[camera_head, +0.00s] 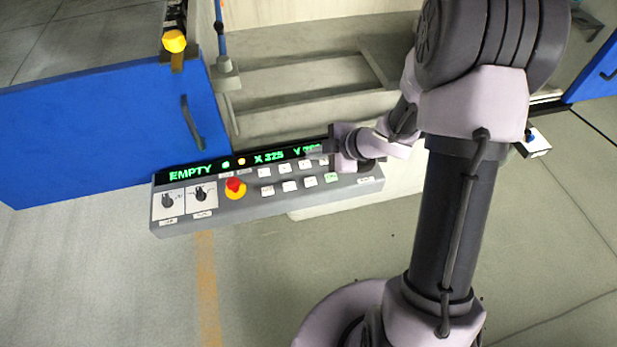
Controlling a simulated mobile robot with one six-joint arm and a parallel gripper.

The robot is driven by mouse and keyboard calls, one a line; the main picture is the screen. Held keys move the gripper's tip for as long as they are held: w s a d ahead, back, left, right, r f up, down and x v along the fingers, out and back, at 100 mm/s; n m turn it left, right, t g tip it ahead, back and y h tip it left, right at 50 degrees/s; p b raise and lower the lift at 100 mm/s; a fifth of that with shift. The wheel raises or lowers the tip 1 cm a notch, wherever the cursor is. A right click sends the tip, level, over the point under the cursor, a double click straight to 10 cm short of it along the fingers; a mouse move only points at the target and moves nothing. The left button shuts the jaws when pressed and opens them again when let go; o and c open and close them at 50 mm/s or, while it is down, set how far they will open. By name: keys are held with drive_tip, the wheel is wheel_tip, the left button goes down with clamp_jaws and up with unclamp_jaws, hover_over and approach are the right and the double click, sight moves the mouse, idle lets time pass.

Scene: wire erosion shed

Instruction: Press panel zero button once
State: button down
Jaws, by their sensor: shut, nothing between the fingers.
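The grey control panel (235,213) runs across the middle of the view, with a dark display strip (215,168) reading "EMPTY" and "X 325" in green. Several small white buttons (288,186) and one green-marked button (331,177) sit on its right half. The button labels are too small to read, so I cannot tell which is the zero button. My gripper (314,151) is shut and empty, over the right end of the panel by the upper button row. It hides part of the display and maybe some buttons. I cannot tell whether it touches the panel.
A red and yellow emergency stop (235,187) and two rotary knobs (200,194) are on the panel's left. A blue door (90,125) with a dark handle stands open at left. The machine's work tank (300,85) is behind the panel. The floor in front is clear.

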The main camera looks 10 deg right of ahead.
sight(313, 183)
wheel_tip(313, 183, down, 8)
drive_tip(key=b, duration=0.8)
drive_tip(key=shift+a+f+b, duration=0.1)
drive_tip(key=shift+f+b, duration=0.1)
drive_tip(key=shift+b, duration=0.1)
drive_tip(key=shift+f, duration=0.15)
idle(1.3)
drive_tip(key=shift+f, duration=0.45)
drive_tip(key=shift+f+b, duration=0.35)
drive_tip(key=shift+b, duration=0.15)
idle(0.5)
drive_tip(key=shift+r+p, duration=0.8)
drive_tip(key=shift+p, duration=0.15)
